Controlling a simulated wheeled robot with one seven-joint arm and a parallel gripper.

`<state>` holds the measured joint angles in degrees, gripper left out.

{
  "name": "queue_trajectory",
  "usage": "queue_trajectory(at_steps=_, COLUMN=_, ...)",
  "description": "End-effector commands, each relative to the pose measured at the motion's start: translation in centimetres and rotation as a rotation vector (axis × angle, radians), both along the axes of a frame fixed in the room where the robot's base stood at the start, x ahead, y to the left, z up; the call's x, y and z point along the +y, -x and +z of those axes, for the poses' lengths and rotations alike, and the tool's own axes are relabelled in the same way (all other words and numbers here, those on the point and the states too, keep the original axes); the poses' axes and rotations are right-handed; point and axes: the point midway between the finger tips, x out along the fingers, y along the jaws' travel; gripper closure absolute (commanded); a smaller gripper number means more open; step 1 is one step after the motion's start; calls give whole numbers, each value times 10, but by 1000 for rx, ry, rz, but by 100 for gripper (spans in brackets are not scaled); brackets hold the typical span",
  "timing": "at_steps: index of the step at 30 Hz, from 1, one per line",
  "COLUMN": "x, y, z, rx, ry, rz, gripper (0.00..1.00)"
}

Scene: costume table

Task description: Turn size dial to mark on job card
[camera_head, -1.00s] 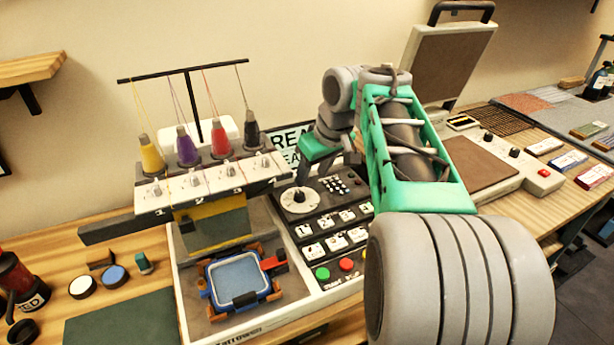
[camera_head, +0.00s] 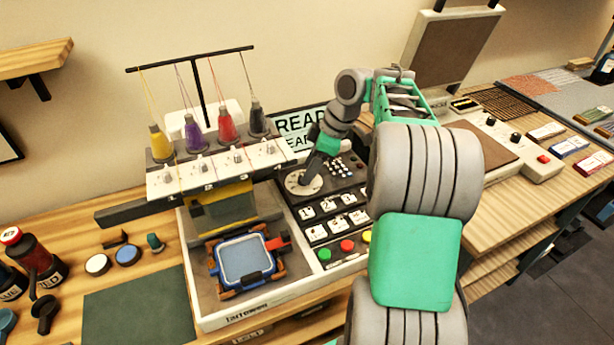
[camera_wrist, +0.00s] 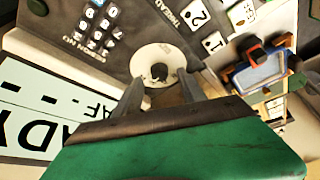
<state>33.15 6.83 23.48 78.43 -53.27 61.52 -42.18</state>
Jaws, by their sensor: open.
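The size dial (camera_head: 304,182) is a pale round disc on the dark control panel of the embroidery machine. In the wrist view the dial (camera_wrist: 146,61) has a dark knob (camera_wrist: 160,72) at its centre. My gripper (camera_wrist: 162,88) is open, with one finger on each side of the knob and close to it; I cannot tell whether they touch it. In the head view my gripper (camera_head: 308,174) comes down over the dial from the upper right and hides part of it. The mark the dial points at is too small to read. I cannot make out a job card.
The machine's thread bar (camera_head: 215,170) with several spools stands left of the dial. A blue hoop (camera_head: 243,259) sits below it. Number keys (camera_head: 325,208) and coloured buttons (camera_head: 347,246) lie close beside the dial. A sign (camera_head: 300,125) stands behind.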

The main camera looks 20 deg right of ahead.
Motion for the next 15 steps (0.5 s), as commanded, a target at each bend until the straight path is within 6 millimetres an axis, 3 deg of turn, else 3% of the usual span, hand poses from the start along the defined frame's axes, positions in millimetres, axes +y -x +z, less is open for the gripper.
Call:
queue_trajectory(at_steps=4, x=7, y=-4, z=-18, rx=-1, ry=0, rz=0, gripper=52)
queue_trajectory(at_steps=12, x=7, y=-5, z=-21, rx=-2, ry=1, rz=-3, gripper=52)
queue_trajectory(at_steps=15, x=7, y=-5, z=-21, rx=-1, ry=1, rz=-4, gripper=59)
